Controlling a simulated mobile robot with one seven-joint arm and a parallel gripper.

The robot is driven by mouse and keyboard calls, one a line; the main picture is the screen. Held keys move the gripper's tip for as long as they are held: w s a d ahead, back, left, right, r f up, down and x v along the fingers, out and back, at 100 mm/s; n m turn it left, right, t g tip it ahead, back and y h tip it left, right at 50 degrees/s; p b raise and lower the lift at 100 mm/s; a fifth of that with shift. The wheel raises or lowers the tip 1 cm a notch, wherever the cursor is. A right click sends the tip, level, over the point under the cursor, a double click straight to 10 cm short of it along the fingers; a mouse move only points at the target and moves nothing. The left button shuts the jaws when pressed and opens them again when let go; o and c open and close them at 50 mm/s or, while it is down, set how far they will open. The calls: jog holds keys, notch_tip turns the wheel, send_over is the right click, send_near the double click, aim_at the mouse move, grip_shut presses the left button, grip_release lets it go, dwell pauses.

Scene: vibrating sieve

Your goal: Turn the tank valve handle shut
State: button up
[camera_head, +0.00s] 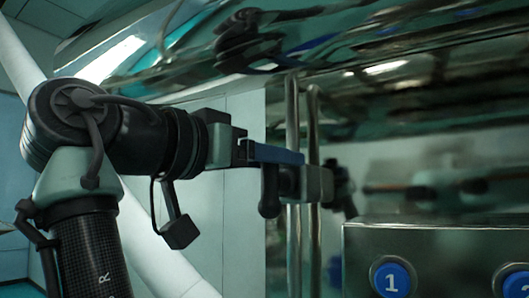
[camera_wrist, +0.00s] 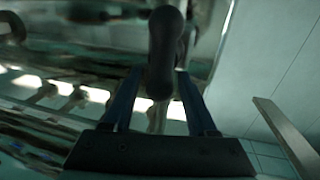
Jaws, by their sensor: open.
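The valve handle is a dark, rounded lever (camera_head: 268,195) in the head view, pointing down from a grey valve body (camera_head: 316,184) on the vertical pipes. My gripper (camera_head: 298,157), with blue fingers, reaches in from the left at the handle's upper part. In the wrist view the dark handle (camera_wrist: 167,40) comes from the top of the picture to between the tips of my gripper (camera_wrist: 158,78). The two blue fingers stand apart on either side of its end. I cannot tell whether either finger touches it.
A shiny metal tank (camera_head: 400,85) overhangs the valve and fills the upper right. A metal control box (camera_head: 445,240) with blue numbered buttons (camera_head: 393,277) stands at lower right. Vertical pipes (camera_head: 293,110) run beside the valve. Pale wall panels (camera_head: 225,240) lie behind.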

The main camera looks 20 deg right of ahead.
grip_shut()
jog(key=shift+a, duration=0.1)
dwell(0.4)
jog(key=n, duration=0.1)
jog(key=n+b, duration=0.1)
jog(key=n, duration=0.1)
jog(key=n+b, duration=0.1)
jog(key=shift+w+a+f+n+t+h, duration=0.2)
jog(key=shift+w+a+n+t+h, duration=0.15)
jog(key=shift+w+n+t+h, duration=0.05)
jog(key=shift+w+a+f+n+t+y+b, duration=0.2)
jog(key=shift+f+n+t+b, duration=0.6)
jog(key=shift+n, duration=1.75)
jog(key=shift+w+a+f+n+t+y+b, duration=0.15)
jog(key=shift+w+n+t+b, duration=0.15)
jog(key=shift+n+b, duration=1.7)
jog(key=shift+w+a+f+n+t+y+b, duration=0.1)
jog(key=shift+w+a+f+n+t+b, duration=0.3)
jog(key=shift+n, duration=2.75)
jog(key=shift+s+d+r, duration=0.1)
jog(key=shift+s+d, duration=0.05)
jog(key=shift+d, duration=0.05)
